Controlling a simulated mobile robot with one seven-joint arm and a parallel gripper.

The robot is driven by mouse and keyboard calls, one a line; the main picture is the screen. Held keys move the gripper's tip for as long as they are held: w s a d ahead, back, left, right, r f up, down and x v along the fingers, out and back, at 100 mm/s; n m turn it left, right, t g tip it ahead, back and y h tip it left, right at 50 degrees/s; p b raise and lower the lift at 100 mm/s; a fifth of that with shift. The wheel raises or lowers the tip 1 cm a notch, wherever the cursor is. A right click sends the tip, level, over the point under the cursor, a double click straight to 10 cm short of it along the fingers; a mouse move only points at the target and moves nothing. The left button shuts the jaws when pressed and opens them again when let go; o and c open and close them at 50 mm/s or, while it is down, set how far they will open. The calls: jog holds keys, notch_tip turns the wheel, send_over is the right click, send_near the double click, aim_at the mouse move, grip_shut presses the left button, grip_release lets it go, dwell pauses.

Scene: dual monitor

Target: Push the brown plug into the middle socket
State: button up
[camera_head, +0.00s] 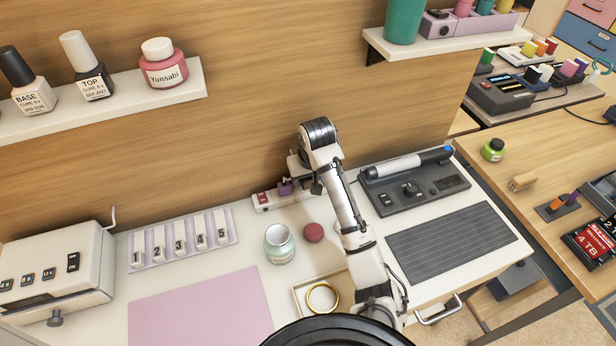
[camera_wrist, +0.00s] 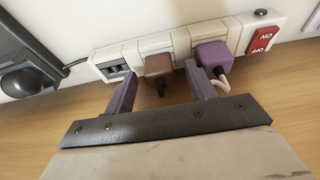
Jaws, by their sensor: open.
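In the wrist view the brown plug (camera_wrist: 158,65) is at the middle socket of the white power strip (camera_wrist: 128,52), its black cord end pointing toward my gripper. How deep it sits I cannot tell. My gripper (camera_wrist: 161,78) is open, with one finger on each side of the brown plug. Its right finger overlaps the purple plug (camera_wrist: 212,54), which sits in the socket beside the red switch (camera_wrist: 264,40). A dark socket (camera_wrist: 115,70) at the left holds no plug. In the head view my gripper (camera_head: 303,178) hides the brown plug; the strip's left end (camera_head: 263,200) shows.
A grey device with a pen (camera_head: 415,185) stands right of my arm. A jar (camera_head: 279,243), a dark red round item (camera_head: 313,232) and a tray with a gold ring (camera_head: 300,296) lie in front. The wooden wall (camera_head: 240,120) is close behind the strip.

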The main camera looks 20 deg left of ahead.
jog(key=p+v, duration=0.2)
jog(key=v, duration=1.1)
jog(key=shift+s+r, duration=0.2)
jog(key=shift+r, duration=0.1)
jog(key=shift+d, duration=0.15)
